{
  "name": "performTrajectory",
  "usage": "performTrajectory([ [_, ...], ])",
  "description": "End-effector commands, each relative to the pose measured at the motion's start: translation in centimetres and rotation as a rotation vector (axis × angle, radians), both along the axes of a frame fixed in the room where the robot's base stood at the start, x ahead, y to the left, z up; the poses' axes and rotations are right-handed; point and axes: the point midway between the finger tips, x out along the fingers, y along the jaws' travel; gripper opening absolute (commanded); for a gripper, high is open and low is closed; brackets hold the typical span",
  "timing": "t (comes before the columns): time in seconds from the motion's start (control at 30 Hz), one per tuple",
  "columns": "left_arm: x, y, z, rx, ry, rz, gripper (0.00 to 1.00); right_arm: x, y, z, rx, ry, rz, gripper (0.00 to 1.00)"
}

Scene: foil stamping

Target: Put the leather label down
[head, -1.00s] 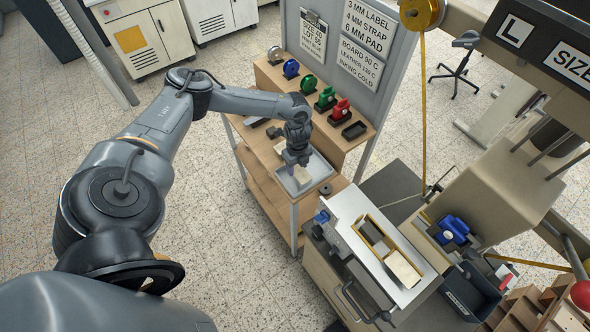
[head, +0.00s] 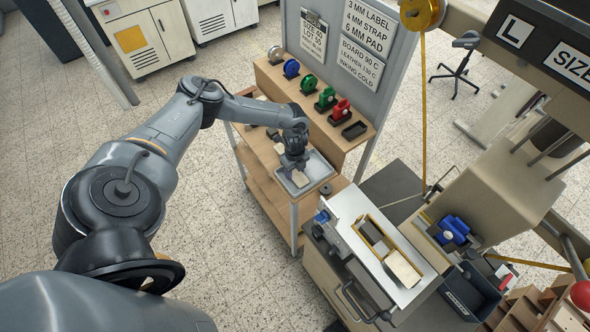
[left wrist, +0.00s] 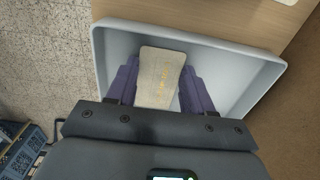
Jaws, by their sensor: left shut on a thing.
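The leather label (left wrist: 160,78) is a pale beige piece with rounded corners and faint gold marking. It sits between the two purple fingers of my left gripper (left wrist: 158,88), which is shut on it. Its far end shows past the fingertips, over the light grey tray (left wrist: 235,55). In the head view, my left gripper (head: 293,164) points down over the tray (head: 319,164), with the label (head: 300,179) at its tips. I cannot tell whether the label touches the tray floor. My right gripper is not in view.
The tray stands on a wooden cart (head: 268,184). The stamping press (head: 490,190) stands to the right. A signboard (head: 362,45) rises behind the cart.

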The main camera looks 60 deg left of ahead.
Motion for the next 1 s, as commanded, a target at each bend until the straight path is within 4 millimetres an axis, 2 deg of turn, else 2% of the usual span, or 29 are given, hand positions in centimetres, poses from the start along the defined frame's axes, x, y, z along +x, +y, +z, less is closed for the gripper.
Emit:
performTrajectory([
  [0.47, -0.4, 0.1, -1.8, 0.009, 0.006, -0.001, 0.19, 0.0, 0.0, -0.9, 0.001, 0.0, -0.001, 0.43],
  [0.5, -0.4, 0.1, -1.9, 0.009, 0.006, -0.001, 0.58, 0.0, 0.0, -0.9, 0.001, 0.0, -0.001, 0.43],
  [0.6, -0.4, 0.1, -2.0, 0.008, 0.005, -0.002, 0.73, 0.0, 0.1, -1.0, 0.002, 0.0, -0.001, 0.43],
  [0.63, -0.4, 0.0, -2.0, 0.008, 0.005, -0.003, 0.76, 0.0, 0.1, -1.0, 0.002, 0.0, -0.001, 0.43],
  [0.77, -0.3, 0.0, -1.6, 0.008, 0.004, -0.003, 0.77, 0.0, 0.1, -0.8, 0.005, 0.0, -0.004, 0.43],
  [0.93, -0.3, 0.0, 0.1, 0.006, 0.005, -0.002, 0.77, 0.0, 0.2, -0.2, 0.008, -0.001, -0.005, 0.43],
  [1.0, -0.2, 0.1, 1.4, 0.004, 0.003, -0.001, 0.77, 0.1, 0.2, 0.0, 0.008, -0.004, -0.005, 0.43],
])
